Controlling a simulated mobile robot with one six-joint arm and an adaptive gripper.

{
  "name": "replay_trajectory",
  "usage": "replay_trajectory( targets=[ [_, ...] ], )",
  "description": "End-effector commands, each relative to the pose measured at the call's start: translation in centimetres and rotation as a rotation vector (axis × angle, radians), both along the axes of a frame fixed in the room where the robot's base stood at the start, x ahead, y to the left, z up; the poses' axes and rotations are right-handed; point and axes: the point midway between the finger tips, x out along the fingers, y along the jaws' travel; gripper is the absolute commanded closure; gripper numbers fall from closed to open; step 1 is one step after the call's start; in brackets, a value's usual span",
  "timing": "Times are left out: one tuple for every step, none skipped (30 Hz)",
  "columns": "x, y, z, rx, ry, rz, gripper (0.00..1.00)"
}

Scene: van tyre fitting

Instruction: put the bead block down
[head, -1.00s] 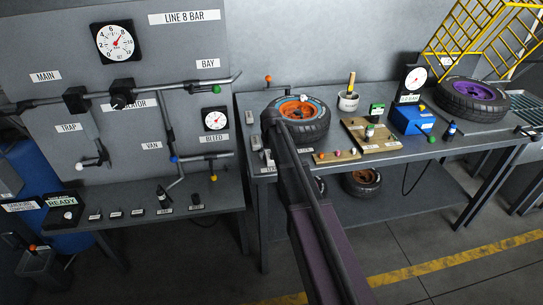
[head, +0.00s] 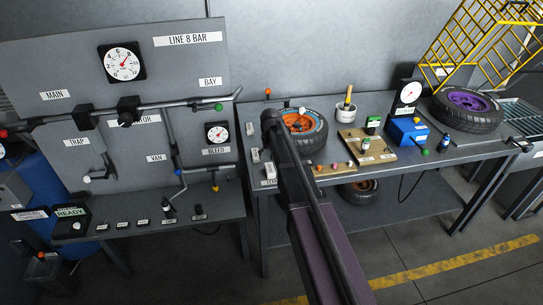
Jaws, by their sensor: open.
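My dark arm (head: 305,200) reaches from the bottom of the head view up to the left end of the bench, and its far end overlaps the left side of the tyre with the orange rim (head: 299,123). I cannot make out my gripper's fingers; they are out of sight behind the arm. I cannot identify the bead block with certainty. Two small light grey pieces, one of them a grey block (head: 255,155), sit at the bench's left front edge beside a partly covered label. A small white knob-like piece shows at the top of the tyre.
The bench (head: 425,165) also holds a pot with a brush (head: 346,107), a wooden board (head: 365,147), a blue box (head: 407,131) and a purple-rimmed tyre (head: 466,108). A yellow cage stands behind at the right. A gauge panel (head: 80,85) stands at the left.

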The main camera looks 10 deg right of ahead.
Motion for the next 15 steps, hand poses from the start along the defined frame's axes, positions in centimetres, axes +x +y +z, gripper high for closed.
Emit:
replay_trajectory(
  targets=[
    [-0.1, 0.0, 0.9, 0.0, 0.0, 0.0, 0.15],
    [-0.1, 0.0, 1.1, 0.0, 0.0, 0.0, 0.15],
    [-0.2, 0.0, 1.5, 0.0, 0.0, 0.0, 0.15],
    [-0.2, 0.0, 1.7, 0.0, 0.0, 0.0, 0.15],
    [-0.2, 0.0, 2.0, 0.0, 0.0, 0.0, 0.15],
    [-0.3, 0.0, 2.3, 0.0, 0.0, 0.0, 0.15],
    [-0.3, 0.0, 2.6, 0.0, 0.0, 0.0, 0.15],
    [-0.3, 0.0, 2.8, 0.0, 0.0, 0.0, 0.15],
    [-0.4, 0.0, 3.1, 0.0, 0.0, 0.0, 0.15],
    [-0.4, 0.0, 3.3, 0.0, 0.0, 0.0, 0.15],
    [-0.4, 0.0, 3.5, 0.0, 0.0, 0.0, 0.15],
    [-0.4, 0.0, 3.7, 0.0, 0.0, 0.0, 0.15],
    [-0.4, 0.0, 3.9, 0.0, 0.0, 0.0, 0.15],
    [-0.5, 0.0, 4.0, 0.0, 0.0, 0.0, 0.15],
    [-0.5, 0.0, 4.1, 0.0, 0.0, 0.0, 0.15]
  ],
)
